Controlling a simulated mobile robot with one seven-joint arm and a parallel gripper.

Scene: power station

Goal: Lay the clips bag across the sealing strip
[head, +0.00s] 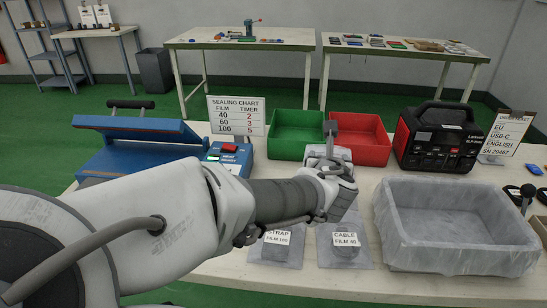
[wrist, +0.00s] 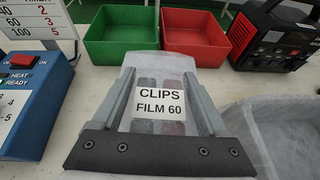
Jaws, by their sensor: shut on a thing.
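The clips bag (wrist: 160,72), a clear grey bag labelled "CLIPS FILM 60", lies between the two fingers of my gripper (wrist: 160,85) in the wrist view. My gripper is shut on it. In the head view my gripper (head: 331,150) is over the bench in front of the red bin, and I cannot make out the bag there. The blue sealer (head: 135,145) stands to the left with its handled top bar raised. Its sealing strip cannot be made out clearly. Its control box (head: 228,158) has a red switch; part of it shows in the wrist view (wrist: 25,105).
A sealing chart (head: 237,115) reads film 60, timer 3. Green (head: 297,152) and red (head: 371,157) bins and a black power unit (head: 438,138) stand behind. STRAP (head: 277,248) and CABLE (head: 345,252) bags lie in front, beside a lined grey crate (head: 455,262).

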